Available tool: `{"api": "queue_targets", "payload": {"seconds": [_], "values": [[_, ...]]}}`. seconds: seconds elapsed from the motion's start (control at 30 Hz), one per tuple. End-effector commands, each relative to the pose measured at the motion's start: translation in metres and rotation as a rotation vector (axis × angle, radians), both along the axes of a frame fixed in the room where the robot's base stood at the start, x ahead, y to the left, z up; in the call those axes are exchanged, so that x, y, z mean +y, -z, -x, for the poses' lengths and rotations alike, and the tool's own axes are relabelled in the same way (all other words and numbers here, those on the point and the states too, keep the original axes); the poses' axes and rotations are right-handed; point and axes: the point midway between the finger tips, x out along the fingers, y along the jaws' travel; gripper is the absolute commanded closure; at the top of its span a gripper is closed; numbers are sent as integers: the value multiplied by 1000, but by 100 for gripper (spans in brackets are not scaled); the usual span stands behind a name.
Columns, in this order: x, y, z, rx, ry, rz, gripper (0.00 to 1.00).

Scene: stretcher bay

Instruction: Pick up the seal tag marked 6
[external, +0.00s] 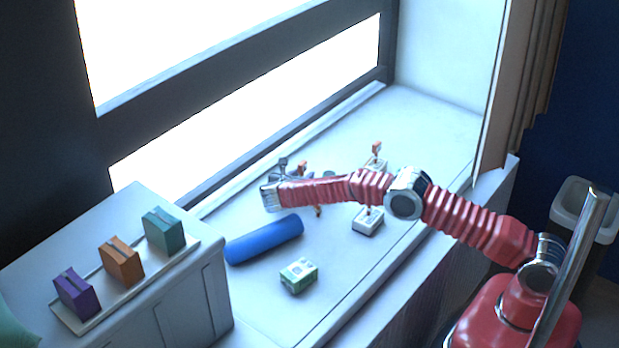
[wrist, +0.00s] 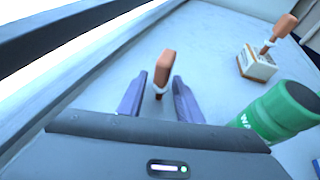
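My gripper (wrist: 160,80) is open in the wrist view, with its two purple-grey fingers apart. The stem's lower end is not clearly shown. In the external view, an orange tag (external: 302,166) stands near the dark end of my arm. Another orange tag (wrist: 284,26) stands in a pale block (wrist: 257,65) at the upper right of the wrist view. A further orange tag (external: 318,211) shows just below my arm. No number is readable on any tag.
A green cylinder (wrist: 282,110) lies close to the right of my gripper. A blue roll (external: 264,240), a green-and-white box (external: 299,275) and a white block (external: 368,221) lie on the sill. Purple, orange and teal blocks (external: 163,231) stand on a tray at left.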

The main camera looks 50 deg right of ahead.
Motion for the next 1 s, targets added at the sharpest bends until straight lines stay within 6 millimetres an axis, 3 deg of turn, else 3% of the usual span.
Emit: {"api": "queue_targets", "payload": {"seconds": [0.43,0.83,1.0], "values": [[0,0,0,0,0,0,100],[0,-2,1,0,0,0,100],[0,-12,4,-2,0,0,100]]}}
